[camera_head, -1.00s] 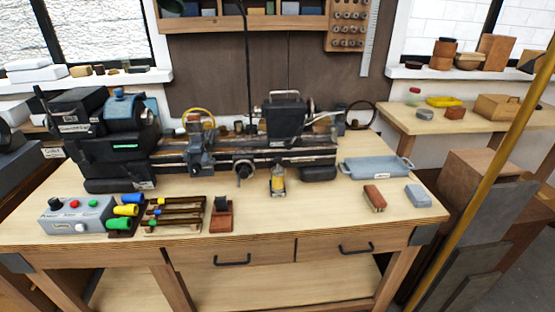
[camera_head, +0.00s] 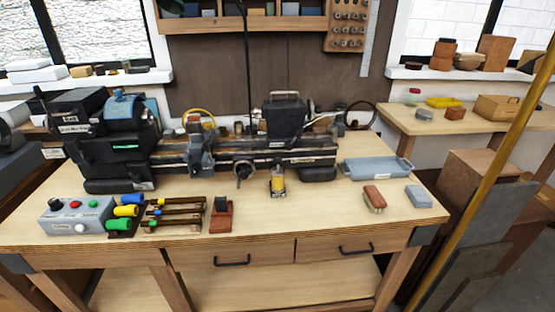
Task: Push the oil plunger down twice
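The likely oil plunger is on a small oiler (camera_head: 278,182), a clear or yellow body with a metal top and base. It stands upright on the workbench (camera_head: 320,215) in front of the lathe (camera_head: 260,157), right of a handwheel. Its top is too small to tell how far the plunger is down. Neither of my grippers shows in the head view, and nothing touches the oiler.
Left of the oiler are a small block on a red-brown base (camera_head: 221,213), a rack of tools (camera_head: 175,213), coloured cylinders (camera_head: 124,211) and a button box (camera_head: 75,216). Right are a blue-grey tray (camera_head: 376,167), a brush (camera_head: 374,199) and a grey block (camera_head: 418,196). The bench front is clear.

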